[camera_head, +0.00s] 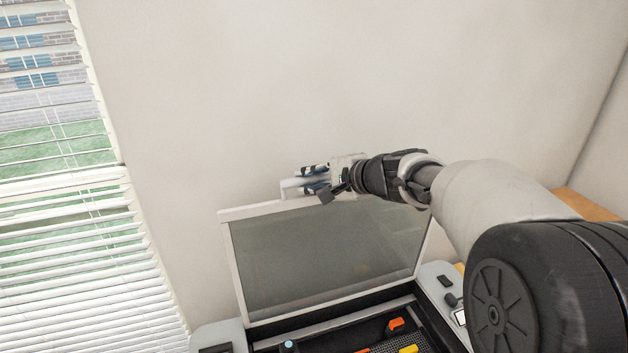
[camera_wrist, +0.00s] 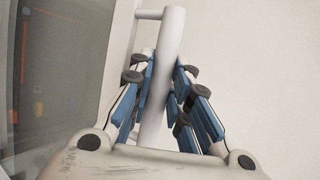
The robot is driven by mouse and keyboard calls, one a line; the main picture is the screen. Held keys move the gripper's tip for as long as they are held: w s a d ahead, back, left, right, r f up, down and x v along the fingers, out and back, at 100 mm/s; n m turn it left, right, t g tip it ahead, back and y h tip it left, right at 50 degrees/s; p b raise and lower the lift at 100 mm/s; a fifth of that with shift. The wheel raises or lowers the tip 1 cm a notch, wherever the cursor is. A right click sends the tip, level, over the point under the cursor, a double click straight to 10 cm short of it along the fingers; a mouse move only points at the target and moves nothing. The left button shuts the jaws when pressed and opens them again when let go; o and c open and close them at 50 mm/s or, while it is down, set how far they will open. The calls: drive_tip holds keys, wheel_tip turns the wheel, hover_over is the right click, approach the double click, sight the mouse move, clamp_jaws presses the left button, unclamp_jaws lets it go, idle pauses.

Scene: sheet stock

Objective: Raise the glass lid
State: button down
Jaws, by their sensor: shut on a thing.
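The glass lid (camera_head: 325,250) is a dark glass pane in a white frame, standing raised and steeply tilted over the back of a machine in the head view. Part of its pane (camera_wrist: 55,65) shows at the left of the wrist view. A white bar handle (camera_head: 293,184) runs along its upper edge. My gripper (camera_head: 315,180) is at this top edge, with its blue-padded fingers closed on either side of the handle. In the wrist view the handle (camera_wrist: 172,40) passes between the fingers (camera_wrist: 165,85). My arm hides the lid's upper right corner.
The machine's open bed (camera_head: 330,335) below holds orange pieces (camera_head: 397,325) and a yellow piece (camera_head: 409,349). A grey control panel (camera_head: 446,290) is at its right. A plain wall (camera_head: 230,110) stands behind, and a window with blinds (camera_head: 75,240) is at the left.

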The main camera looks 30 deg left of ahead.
drive_tip(key=c, duration=1.5)
unclamp_jaws()
drive_tip(key=v, duration=1.2)
